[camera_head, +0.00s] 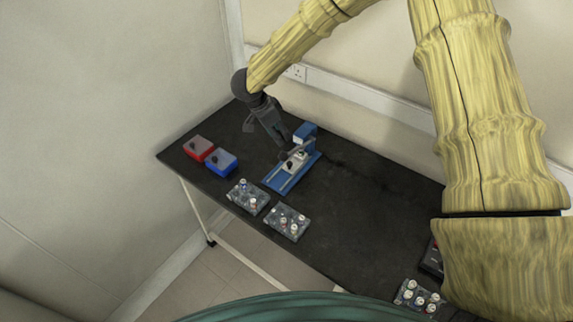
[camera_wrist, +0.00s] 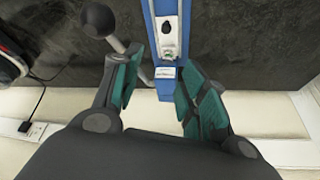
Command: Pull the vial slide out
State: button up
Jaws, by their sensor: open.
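A blue device (camera_head: 277,183) with a long rail stands near the middle of the table, with a raised blue block at its far end. A pale slide (camera_head: 300,158) with a dark spot sits on the rail; in the wrist view the pale slide (camera_wrist: 170,45) shows on the blue rail (camera_wrist: 149,22). A white label (camera_wrist: 165,73) is at the rail's near end. My gripper (camera_head: 285,150) is at the far part of the device. In the wrist view my gripper (camera_wrist: 160,65) is open, its teal pads on either side of the device. Contact cannot be told.
A grey rod with a dark ball knob (camera_wrist: 98,18) passes by the left finger. A red bin (camera_head: 198,147) and blue bin (camera_head: 222,162) stand left. Two vial racks (camera_head: 248,197) (camera_head: 287,222) stand in front; another rack (camera_head: 418,297) is at right. The table's middle right is clear.

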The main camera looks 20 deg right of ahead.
jog(key=b, duration=0.6)
send_near(289, 164)
jog(key=v, duration=0.3)
jog(key=p+x, duration=0.3)
jog(key=x, duration=0.8)
jog(key=shift+w+f, duration=0.15)
jog(key=shift+f, duration=0.15)
grip_shut()
